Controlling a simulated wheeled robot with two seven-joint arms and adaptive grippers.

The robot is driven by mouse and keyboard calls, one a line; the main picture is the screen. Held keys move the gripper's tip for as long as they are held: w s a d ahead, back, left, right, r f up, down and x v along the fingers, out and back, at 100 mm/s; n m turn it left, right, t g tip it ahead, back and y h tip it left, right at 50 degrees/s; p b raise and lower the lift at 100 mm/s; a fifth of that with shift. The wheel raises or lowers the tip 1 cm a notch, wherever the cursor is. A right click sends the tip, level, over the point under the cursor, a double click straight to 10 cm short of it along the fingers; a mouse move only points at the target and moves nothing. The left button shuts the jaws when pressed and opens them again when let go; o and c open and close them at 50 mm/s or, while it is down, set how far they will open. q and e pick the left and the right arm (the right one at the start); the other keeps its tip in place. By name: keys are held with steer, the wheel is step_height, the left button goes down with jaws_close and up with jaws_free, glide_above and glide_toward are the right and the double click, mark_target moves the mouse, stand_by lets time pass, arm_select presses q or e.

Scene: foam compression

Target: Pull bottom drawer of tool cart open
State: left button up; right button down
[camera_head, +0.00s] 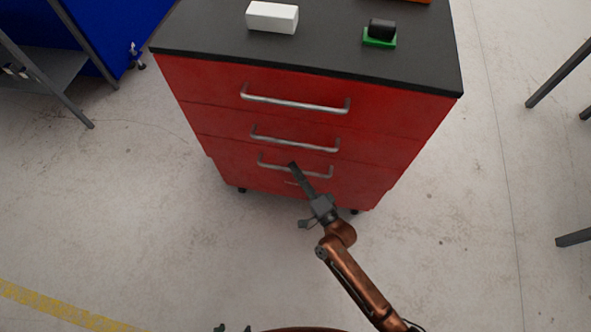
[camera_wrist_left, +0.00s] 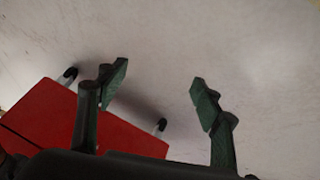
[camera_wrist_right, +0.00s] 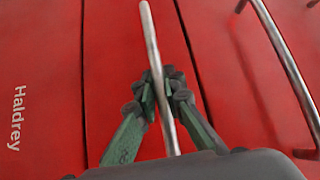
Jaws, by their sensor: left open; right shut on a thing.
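The red tool cart (camera_head: 275,85) stands ahead with three silver bar handles stacked on its front. The lowest handle (camera_head: 322,173) belongs to the bottom drawer (camera_head: 255,175). My right gripper (camera_head: 293,166) reaches that handle from below right. In the right wrist view my right gripper (camera_wrist_right: 161,92) is shut around the handle bar (camera_wrist_right: 150,40). I cannot tell clearly whether the drawer stands out from the cart front. My left gripper (camera_wrist_left: 158,85) is open and empty, with floor between its fingers. The cart's red body and casters show beyond its left finger.
The black cart top (camera_head: 330,50) holds a white block (camera_head: 272,17) and a green-and-black item (camera_head: 380,34). A grey shelf and blue panel (camera_head: 110,30) stand at the left. Dark legs (camera_head: 560,75) show at the right. The floor in front is clear.

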arm_select(q)
steer(key=s+a+r+g+y+p, duration=0.2)
steer(key=s+a+r+g+p, duration=0.3)
steer(key=s+a+r+p, duration=0.45)
step_height(320, 180, down, 7)
steer(key=s, duration=0.1)
steer(key=shift+d+r+y, duration=0.15)
steer(key=shift+d+y, duration=0.15)
steer(key=shift+d, duration=0.1)
arm_select(e)
steer(key=s+a, duration=0.3)
steer(key=s, duration=1)
steer(key=s+a, duration=0.4)
steer(key=s, duration=0.9)
steer(key=shift+s, duration=0.2)
arm_select(q)
steer(key=shift+s, duration=0.1)
arm_select(e)
steer(key=shift+f, duration=0.1)
steer(key=c, duration=2)
jaws_free()
